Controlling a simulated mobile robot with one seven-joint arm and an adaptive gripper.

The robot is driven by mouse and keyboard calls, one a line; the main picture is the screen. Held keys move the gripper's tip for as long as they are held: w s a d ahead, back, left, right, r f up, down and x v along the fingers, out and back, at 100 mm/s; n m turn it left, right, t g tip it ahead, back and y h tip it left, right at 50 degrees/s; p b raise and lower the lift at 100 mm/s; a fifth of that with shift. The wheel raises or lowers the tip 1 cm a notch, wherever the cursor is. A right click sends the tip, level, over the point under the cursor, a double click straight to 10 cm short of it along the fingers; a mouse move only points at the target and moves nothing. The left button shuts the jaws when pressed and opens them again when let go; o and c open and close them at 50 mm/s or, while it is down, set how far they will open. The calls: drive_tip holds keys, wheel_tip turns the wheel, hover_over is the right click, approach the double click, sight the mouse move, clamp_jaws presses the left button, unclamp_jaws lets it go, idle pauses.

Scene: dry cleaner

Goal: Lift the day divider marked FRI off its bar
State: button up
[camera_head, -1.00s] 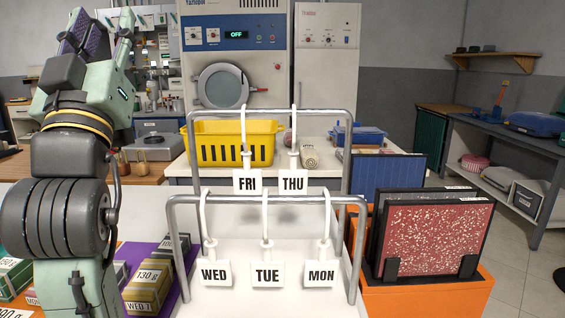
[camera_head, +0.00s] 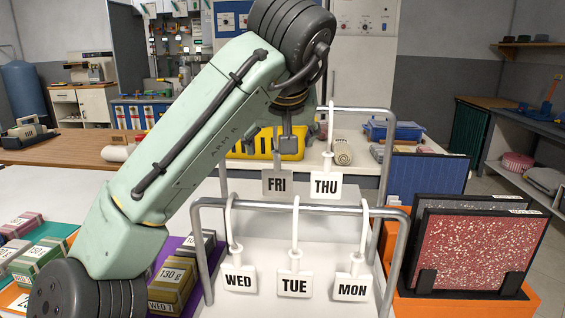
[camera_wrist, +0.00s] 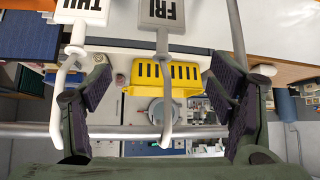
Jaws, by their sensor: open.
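The FRI divider is a white card (camera_head: 276,184) with black letters, hanging on the left of the rear bar (camera_head: 360,110) in the head view. Its upper part there is hidden by my arm. In the wrist view the picture is upside down, and the FRI card (camera_wrist: 163,12) is at the top, with its white stem and hook between my fingers. My gripper (camera_wrist: 160,78) is open, with a gap on either side of the stem. In the head view my arm mostly covers it. The bar also crosses the wrist view (camera_wrist: 200,131) below the fingertips.
The THU divider (camera_head: 325,186) hangs close right of FRI; its hook (camera_wrist: 60,100) runs beside my left finger in the wrist view. WED (camera_head: 238,280), TUE (camera_head: 294,284) and MON (camera_head: 351,287) hang on the front bar. A yellow basket (camera_head: 262,146) stands behind.

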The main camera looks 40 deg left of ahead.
sight(277, 154)
drive_tip(key=p+x, duration=0.1)
drive_tip(key=x, duration=0.6)
drive_tip(key=shift+s+f+p, duration=0.1)
drive_tip(key=shift+f+p, duration=0.2)
drive_tip(key=shift+c, duration=0.2)
drive_tip(key=c, duration=1.6)
